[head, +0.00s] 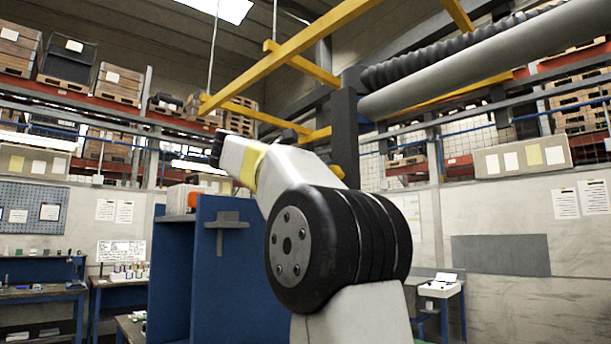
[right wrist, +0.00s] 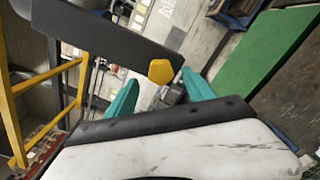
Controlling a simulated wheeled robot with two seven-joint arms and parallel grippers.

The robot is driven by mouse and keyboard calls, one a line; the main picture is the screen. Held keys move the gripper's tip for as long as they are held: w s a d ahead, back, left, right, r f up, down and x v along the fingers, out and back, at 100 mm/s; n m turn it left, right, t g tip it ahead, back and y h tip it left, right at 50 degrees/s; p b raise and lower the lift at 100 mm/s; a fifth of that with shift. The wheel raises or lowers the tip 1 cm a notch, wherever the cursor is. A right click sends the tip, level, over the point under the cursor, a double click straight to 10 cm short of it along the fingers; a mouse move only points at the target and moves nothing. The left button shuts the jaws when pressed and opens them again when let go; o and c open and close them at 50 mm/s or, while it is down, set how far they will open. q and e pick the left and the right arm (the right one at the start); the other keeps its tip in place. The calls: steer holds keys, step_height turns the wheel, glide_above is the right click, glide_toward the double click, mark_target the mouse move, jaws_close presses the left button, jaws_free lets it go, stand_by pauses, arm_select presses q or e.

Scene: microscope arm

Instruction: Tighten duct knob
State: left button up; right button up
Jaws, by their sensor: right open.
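The yellow duct knob (right wrist: 162,71) is on the end of a dark grey post (right wrist: 105,35) in the right wrist view. My right gripper (right wrist: 160,79) is open, its two teal fingers apart with the knob between their tips in the picture. I cannot tell whether the fingers touch it. In the head view a yellow part, likely this knob (head: 337,171), peeks out low on the dark post (head: 345,125), behind my white arm. My left gripper is not in view.
A yellow overhead frame (head: 290,60) and a grey duct pipe (head: 480,65) meet near the post. A blue partition (head: 220,265) stands left of my arm. In the wrist view, a green surface (right wrist: 270,55) lies below at right.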

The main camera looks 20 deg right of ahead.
steer(key=x, duration=0.5)
steer(key=shift+d, duration=0.1)
